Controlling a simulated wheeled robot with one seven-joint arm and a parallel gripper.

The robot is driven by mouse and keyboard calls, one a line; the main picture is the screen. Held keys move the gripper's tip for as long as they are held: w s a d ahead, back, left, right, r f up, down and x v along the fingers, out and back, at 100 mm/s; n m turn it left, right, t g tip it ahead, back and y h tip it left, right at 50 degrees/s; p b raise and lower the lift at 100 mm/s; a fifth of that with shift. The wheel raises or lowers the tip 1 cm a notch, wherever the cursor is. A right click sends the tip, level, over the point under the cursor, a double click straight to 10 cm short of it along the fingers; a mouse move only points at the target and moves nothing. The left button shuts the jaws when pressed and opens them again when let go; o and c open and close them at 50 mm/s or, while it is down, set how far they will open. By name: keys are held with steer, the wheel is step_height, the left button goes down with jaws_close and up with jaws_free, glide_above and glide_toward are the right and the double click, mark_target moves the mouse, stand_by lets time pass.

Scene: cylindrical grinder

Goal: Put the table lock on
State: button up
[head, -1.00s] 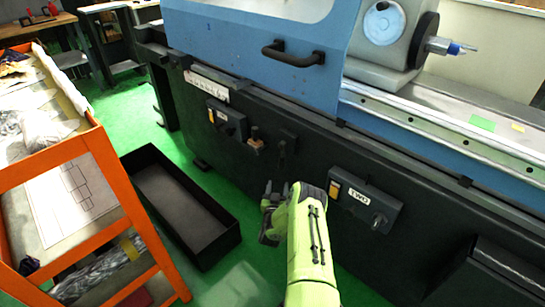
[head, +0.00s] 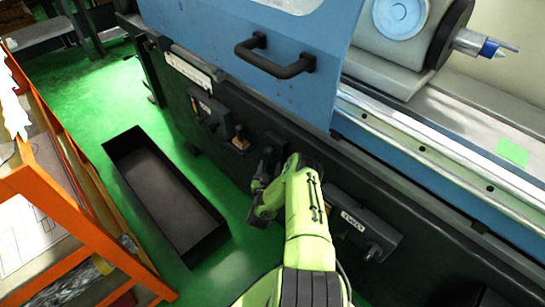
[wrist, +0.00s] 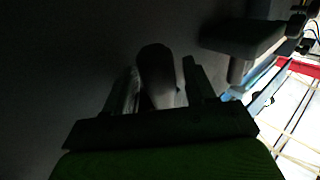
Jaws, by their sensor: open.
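In the wrist view, a dark, rounded lever end (wrist: 157,75) stands between the two fingers of my gripper (wrist: 160,82). The fingers are open, one on each side of it; the dim light hides whether they touch it. This may be the table lock; no label on it is readable. In the head view, my gripper (head: 262,188) is low against the machine's dark front panel, partly hidden by my green arm. A dark upright lever (head: 268,160) shows just behind it.
A control box with a small lever (head: 240,138) is left of my gripper, and a labelled switch box (head: 362,228) is to its right. A black floor tray (head: 165,195) and an orange rack (head: 85,235) stand at left. Green floor lies between tray and machine.

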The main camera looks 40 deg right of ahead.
steer(key=shift+r, duration=0.1)
jaws_close()
stand_by(0.3)
steer(key=shift+d, duration=0.1)
